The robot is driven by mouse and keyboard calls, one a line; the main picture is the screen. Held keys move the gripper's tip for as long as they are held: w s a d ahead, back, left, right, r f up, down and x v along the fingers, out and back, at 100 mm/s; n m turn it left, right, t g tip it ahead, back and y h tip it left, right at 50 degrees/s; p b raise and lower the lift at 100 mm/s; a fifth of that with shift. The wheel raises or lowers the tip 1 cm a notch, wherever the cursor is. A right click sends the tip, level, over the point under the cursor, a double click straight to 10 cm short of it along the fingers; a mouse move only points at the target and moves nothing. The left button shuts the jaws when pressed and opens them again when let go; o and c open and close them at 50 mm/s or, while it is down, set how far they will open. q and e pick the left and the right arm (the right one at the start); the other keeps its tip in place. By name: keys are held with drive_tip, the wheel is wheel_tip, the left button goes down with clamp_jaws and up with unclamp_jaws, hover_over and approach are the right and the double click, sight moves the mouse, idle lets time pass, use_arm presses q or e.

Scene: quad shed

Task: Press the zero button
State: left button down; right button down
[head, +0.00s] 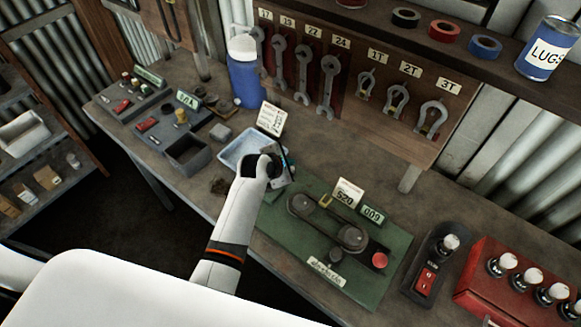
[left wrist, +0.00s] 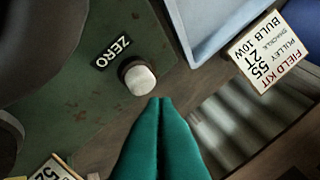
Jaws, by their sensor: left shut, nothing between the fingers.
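The zero button is a white round cap (left wrist: 139,78) on a dark base, at the edge of a green board. A black ZERO label (left wrist: 113,51) lies beside it in the left wrist view. My left gripper (left wrist: 160,100) is shut and empty, with its teal fingertips just below and right of the cap in that view. A small gap shows between them in the picture; I cannot tell the height difference. In the head view my left gripper (head: 278,168) is over the far left corner of the green board (head: 292,235) and hides the button. My right gripper is out of view.
The board bears two belted pulleys (head: 352,238), a card (head: 347,194) and a red button (head: 380,260). A pale tray (head: 232,152) and an upright field kit card (head: 271,118) stand close to my left gripper. A red lamp box (head: 478,300) is at right.

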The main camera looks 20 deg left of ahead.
use_arm(q)
drive_tip(key=shift+f, duration=0.15)
idle(0.5)
drive_tip(key=shift+f, duration=0.25)
drive_tip(key=shift+s+f, duration=0.1)
drive_tip(key=shift+s, duration=0.05)
